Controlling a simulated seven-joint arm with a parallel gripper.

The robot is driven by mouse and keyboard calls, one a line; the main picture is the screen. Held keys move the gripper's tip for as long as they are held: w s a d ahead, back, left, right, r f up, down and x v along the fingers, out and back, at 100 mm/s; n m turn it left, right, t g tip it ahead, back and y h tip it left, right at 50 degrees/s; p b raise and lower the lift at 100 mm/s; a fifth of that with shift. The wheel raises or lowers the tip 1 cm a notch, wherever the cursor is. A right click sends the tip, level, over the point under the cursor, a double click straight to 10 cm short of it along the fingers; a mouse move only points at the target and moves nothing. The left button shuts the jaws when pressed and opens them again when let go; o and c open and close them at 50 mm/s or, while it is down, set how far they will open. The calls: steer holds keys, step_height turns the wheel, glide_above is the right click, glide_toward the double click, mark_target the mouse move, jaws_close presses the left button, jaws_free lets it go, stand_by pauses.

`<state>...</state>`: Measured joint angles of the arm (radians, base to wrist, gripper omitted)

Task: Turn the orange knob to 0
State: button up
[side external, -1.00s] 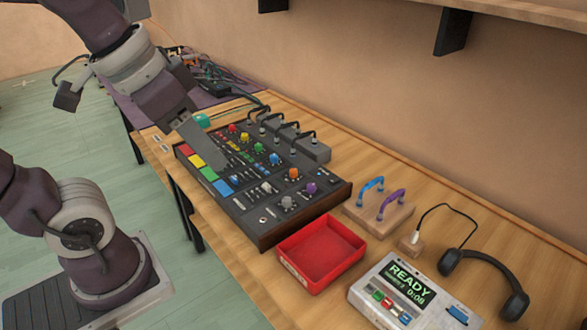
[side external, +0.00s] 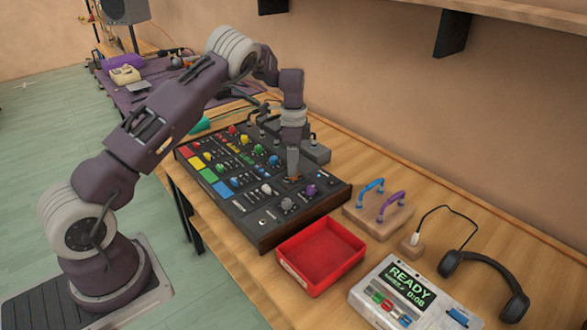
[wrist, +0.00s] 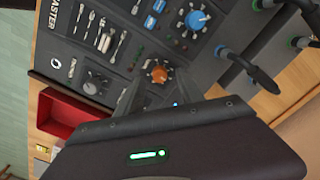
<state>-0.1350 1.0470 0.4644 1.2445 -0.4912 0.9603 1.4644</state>
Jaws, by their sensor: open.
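The orange knob (wrist: 159,73) sits on the dark mixer panel (side external: 262,232), and a white pointer mark shows on its top in the wrist view. In the side view the knob is mostly hidden behind my gripper (side external: 292,178). My gripper points down over the right part of the panel. In the wrist view my gripper (wrist: 157,82) is open, with one finger on each side of the knob. I cannot tell whether the fingers touch it or how low they reach. The printing around the knob is too small to read.
A blue knob (wrist: 196,20), a grey knob (wrist: 95,84) and a purple knob (side external: 311,190) lie close by. Black cables plug in along the panel's back. A red tray (side external: 320,254) and a READY display box (side external: 408,290) stand to the right.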

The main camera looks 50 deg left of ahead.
step_height(320, 180, down, 2)
steer(key=shift+f, duration=0.15)
jaws_close()
